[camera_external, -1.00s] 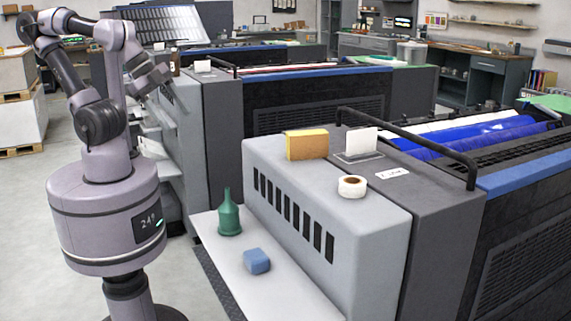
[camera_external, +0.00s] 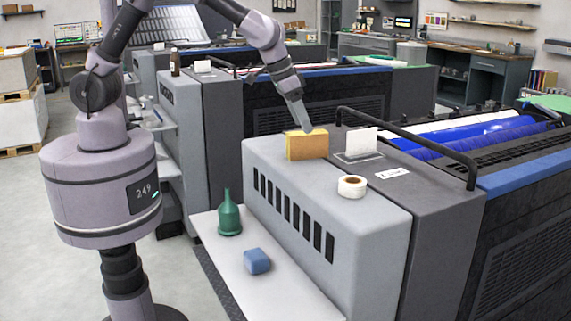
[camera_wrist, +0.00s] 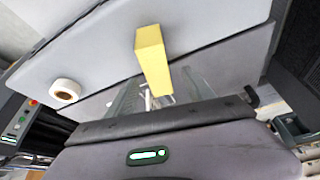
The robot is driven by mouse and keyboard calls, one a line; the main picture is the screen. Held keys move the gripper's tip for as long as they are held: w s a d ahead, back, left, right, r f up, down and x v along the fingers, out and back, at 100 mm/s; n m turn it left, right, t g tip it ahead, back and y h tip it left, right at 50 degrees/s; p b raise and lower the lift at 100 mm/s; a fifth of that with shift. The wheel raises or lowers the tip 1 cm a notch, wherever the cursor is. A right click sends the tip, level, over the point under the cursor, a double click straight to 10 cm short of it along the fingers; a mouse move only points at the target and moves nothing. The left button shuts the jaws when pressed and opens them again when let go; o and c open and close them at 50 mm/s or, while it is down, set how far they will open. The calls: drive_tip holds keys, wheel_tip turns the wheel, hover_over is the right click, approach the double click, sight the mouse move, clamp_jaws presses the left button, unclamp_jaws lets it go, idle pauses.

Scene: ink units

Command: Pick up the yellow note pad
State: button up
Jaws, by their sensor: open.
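The yellow note pad (camera_external: 307,147) stands upright on top of the grey press housing, near its back edge. My gripper (camera_external: 306,128) reaches down from the upper left, with its tip at the top of the pad. In the wrist view the pad (camera_wrist: 152,58) shows as a long yellow block, with its near end close in front of my gripper (camera_wrist: 156,97). The jaws are open. I cannot tell whether they touch the pad or stand just above it.
A white card on a stand (camera_external: 361,141) is just right of the pad. A white tape roll (camera_external: 352,186) lies in front of it. A black rail (camera_external: 405,143) runs behind. A green funnel-shaped bottle (camera_external: 229,217) and a blue block (camera_external: 257,261) are on the lower shelf.

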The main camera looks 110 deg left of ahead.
sight(311, 145)
drive_tip(key=x, duration=0.2)
drive_tip(key=b+x, duration=0.1)
drive_tip(key=x, duration=0.4)
drive_tip(key=shift+w+f+b, duration=0.3)
drive_tip(key=shift+w+b, duration=0.1)
drive_tip(key=shift+s+r, duration=0.1)
drive_tip(key=shift+f, duration=0.3)
drive_tip(key=shift+c, duration=0.2)
clamp_jaws()
